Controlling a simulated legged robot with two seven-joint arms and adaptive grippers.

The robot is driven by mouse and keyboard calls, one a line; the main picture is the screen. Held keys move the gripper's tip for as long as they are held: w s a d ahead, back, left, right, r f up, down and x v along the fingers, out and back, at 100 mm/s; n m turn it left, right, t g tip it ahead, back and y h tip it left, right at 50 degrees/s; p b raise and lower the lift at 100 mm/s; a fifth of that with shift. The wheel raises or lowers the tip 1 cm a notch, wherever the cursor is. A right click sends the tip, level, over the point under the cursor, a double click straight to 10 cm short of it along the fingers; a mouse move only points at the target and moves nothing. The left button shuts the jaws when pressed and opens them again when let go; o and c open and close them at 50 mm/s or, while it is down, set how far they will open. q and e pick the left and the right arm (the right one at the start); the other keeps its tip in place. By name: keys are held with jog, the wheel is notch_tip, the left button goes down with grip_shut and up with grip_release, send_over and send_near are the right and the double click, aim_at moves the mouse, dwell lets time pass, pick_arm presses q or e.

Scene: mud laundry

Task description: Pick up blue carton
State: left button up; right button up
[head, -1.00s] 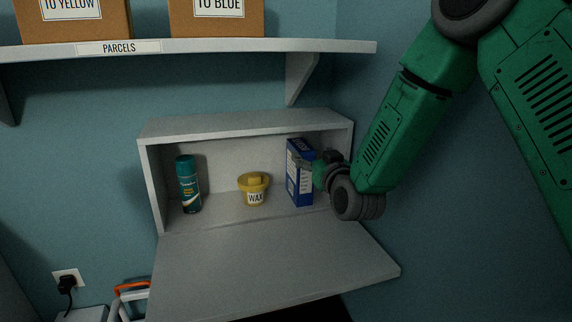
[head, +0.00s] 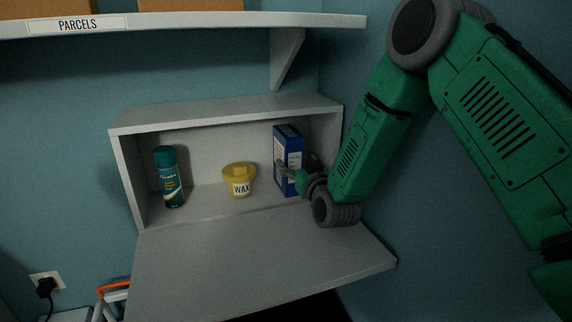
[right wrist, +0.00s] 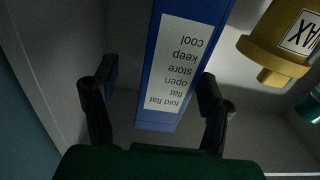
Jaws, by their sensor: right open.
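The blue carton (head: 287,140) stands upright at the right end of the open grey wall cabinet (head: 225,112). My right gripper (head: 295,170) is at the carton, its fingers open and partly covering the carton's front in the head view. In the right wrist view the carton (right wrist: 180,60), with a white text label, appears upside down between the two spread fingers (right wrist: 160,98). A gap shows on both sides, wider on the left. My left gripper is in neither view.
A yellow wax tub (head: 239,178) stands left of the carton, and a teal spray can (head: 168,176) farther left. The cabinet's lowered door (head: 260,255) is bare. A parcels shelf (head: 200,24) hangs above. The blue wall is close on the right.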

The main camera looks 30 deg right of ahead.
jog(key=w, duration=0.5)
jog(key=shift+w+r+b, duration=0.2)
jog(key=shift+w+b, duration=0.05)
jog(key=shift+b, duration=0.15)
jog(key=shift+d+f, duration=0.1)
jog(key=shift+d, duration=0.15)
jog(key=shift+c, duration=0.8)
jog(key=shift+d, duration=0.2)
jog(key=c, duration=1.1)
jog(key=shift+a, duration=0.15)
jog(key=shift+c, duration=0.2)
jog(key=shift+a, duration=0.2)
